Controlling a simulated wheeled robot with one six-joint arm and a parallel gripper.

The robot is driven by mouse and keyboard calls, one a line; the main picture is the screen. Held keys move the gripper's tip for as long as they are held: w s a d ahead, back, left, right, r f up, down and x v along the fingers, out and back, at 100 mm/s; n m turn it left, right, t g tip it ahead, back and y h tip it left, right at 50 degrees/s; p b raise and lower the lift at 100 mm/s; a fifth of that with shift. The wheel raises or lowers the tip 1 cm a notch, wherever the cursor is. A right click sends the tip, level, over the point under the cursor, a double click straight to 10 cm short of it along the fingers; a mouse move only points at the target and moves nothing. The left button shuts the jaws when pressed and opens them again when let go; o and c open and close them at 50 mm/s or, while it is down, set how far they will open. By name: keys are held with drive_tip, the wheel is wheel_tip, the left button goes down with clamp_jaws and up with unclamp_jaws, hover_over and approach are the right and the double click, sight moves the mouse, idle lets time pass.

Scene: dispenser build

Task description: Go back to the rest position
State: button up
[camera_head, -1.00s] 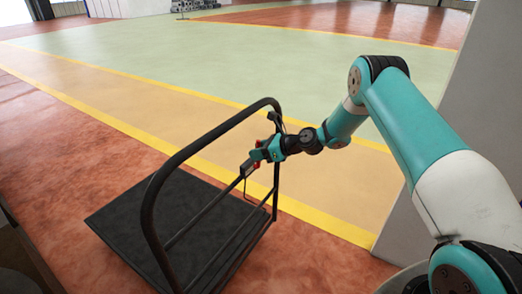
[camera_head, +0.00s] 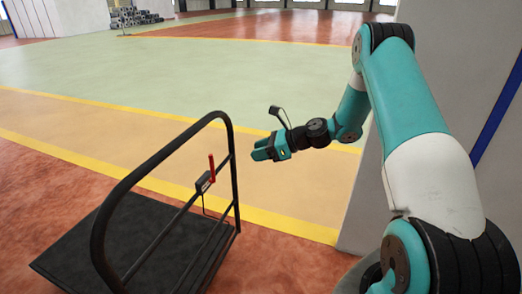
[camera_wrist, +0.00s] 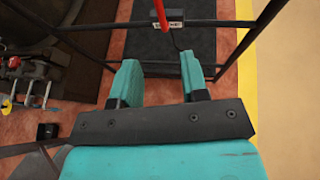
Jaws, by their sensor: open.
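My gripper (camera_head: 258,150) is open and empty, held in the air to the right of the trolley's handle frame. In the wrist view its two teal fingers (camera_wrist: 160,78) stand apart with nothing between them. A small device with a red lever (camera_head: 205,181) sits on the bar of the black trolley (camera_head: 90,243). The device also shows at the top of the wrist view (camera_wrist: 170,19), beyond the fingertips and apart from them.
A grey pillar (camera_head: 447,75) stands behind my arm at the right. The wrist view shows several tools (camera_wrist: 30,90) at the left and a small black box (camera_wrist: 47,131). The green and yellow floor (camera_head: 120,85) beyond the trolley is clear.

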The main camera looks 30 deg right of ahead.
drive_tip(key=shift+r, duration=0.15)
idle(0.4)
drive_tip(key=s+a+r+n+g+h+p, duration=0.1)
drive_tip(key=s+a+r+n+g+p, duration=0.2)
drive_tip(key=s+a+r+n, duration=0.5)
drive_tip(key=s+a+r+n+g+h+p, duration=0.1)
drive_tip(key=s+a+r+n+g+p, duration=0.25)
drive_tip(key=a+r+n, duration=0.7)
drive_tip(key=s+a+r+n+g+h+p, duration=0.1)
drive_tip(key=s+a+r+n, duration=0.1)
drive_tip(key=s+r+n, duration=0.2)
drive_tip(key=s+a+r+n+g+h+p, duration=0.1)
drive_tip(key=s+a+r+n+h+p, duration=0.1)
drive_tip(key=s+n, duration=0.9)
drive_tip(key=s+r, duration=0.1)
drive_tip(key=s, duration=0.5)
drive_tip(key=shift+r+h+p, duration=0.3)
drive_tip(key=shift+r, duration=0.05)
